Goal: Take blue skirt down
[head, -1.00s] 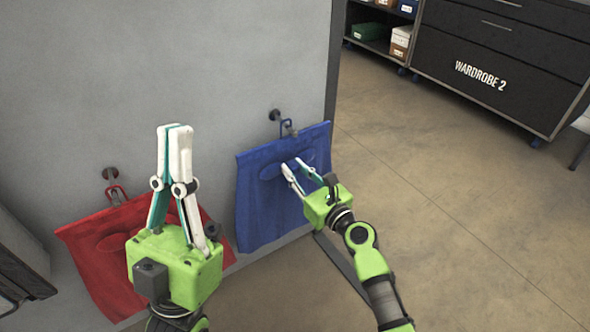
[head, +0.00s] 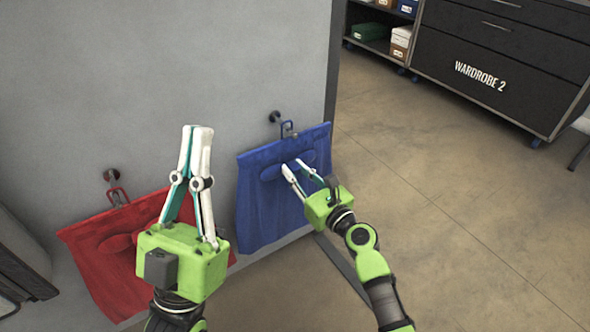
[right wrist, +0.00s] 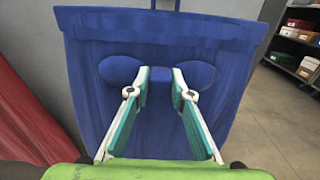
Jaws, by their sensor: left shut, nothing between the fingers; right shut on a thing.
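The blue skirt (head: 262,205) hangs on the grey wall from a dark hook (head: 276,117), with a hanger loop (head: 288,129) above its top edge. My right gripper (head: 297,165) is shut on the blue skirt at its upper middle. In the right wrist view the fingertips (right wrist: 160,76) pinch a fold of the blue cloth (right wrist: 110,120) between two rounded bulges. My left gripper (head: 199,130) is shut and empty, pointing up in front of the wall, left of the blue skirt and apart from it.
A red skirt (head: 95,255) hangs from another wall hook (head: 111,174) on the left, partly behind my left gripper. A dark cabinet marked WARDROBE 2 (head: 490,75) and shelves with boxes (head: 385,25) stand at the back right. The floor right of the wall is clear.

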